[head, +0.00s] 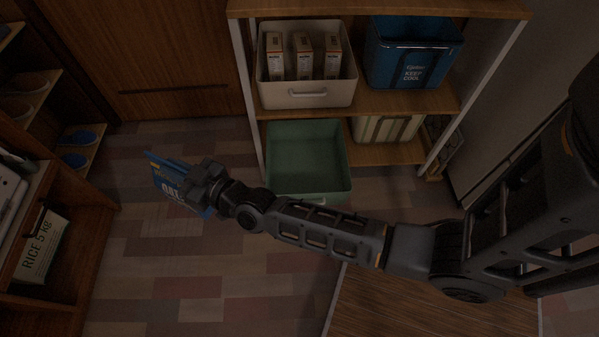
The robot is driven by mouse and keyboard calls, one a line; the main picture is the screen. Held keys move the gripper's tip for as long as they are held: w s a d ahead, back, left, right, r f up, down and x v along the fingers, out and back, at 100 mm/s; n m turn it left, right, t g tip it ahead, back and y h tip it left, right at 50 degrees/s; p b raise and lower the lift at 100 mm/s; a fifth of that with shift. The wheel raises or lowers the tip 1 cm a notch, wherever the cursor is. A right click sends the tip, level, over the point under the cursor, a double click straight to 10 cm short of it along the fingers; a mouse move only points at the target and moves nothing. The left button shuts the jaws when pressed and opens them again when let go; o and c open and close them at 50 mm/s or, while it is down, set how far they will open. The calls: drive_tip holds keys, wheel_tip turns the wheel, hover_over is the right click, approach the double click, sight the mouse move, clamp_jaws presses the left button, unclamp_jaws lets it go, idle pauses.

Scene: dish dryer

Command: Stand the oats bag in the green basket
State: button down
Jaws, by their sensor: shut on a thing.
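The oats bag (167,182) is blue with white lettering and a yellow patch near its top left. It is tilted, and my gripper (196,187) is shut on its right side, holding it left of the shelf. The gripper hides part of the bag. The green basket (306,128) looks empty and is on the lower shelf, its front with a pale handle jutting out toward me. The bag is apart from the basket, to its left. My arm passes in front of the basket's lower front edge.
A white bin (306,97) with several boxes and a blue cooler (411,60) stand on the shelf above. A striped bin (385,129) is right of the basket. A rice bag (42,247) and blue shoes (77,148) sit at left. The floor (150,270) between is clear.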

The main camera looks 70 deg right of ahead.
drive_tip(key=s+d+f+m+g+h+b, duration=0.25)
drive_tip(key=d+f+h+b, duration=0.2)
drive_tip(key=d, duration=0.45)
drive_tip(key=s+d+f+m+g+h+b, duration=0.1)
drive_tip(key=s+d+f+m+h+b, duration=0.4)
drive_tip(key=d, duration=0.4)
drive_tip(key=s+d+f+m+g+h+b, duration=0.5)
drive_tip(key=s+d+f+g+b, duration=0.25)
drive_tip(key=s+d+f, duration=0.4)
wheel_tip(320, 180, down, 16)
drive_tip(key=s+d+b, duration=0.1)
drive_tip(key=b, duration=0.9)
drive_tip(key=shift+s+d+f, duration=0.15)
drive_tip(key=shift+s+d, duration=0.05)
drive_tip(key=shift+d, duration=0.1)
drive_tip(key=shift+f, duration=0.15)
drive_tip(key=c, duration=1.2)
unclamp_jaws()
drive_tip(key=shift+o, duration=0.2)
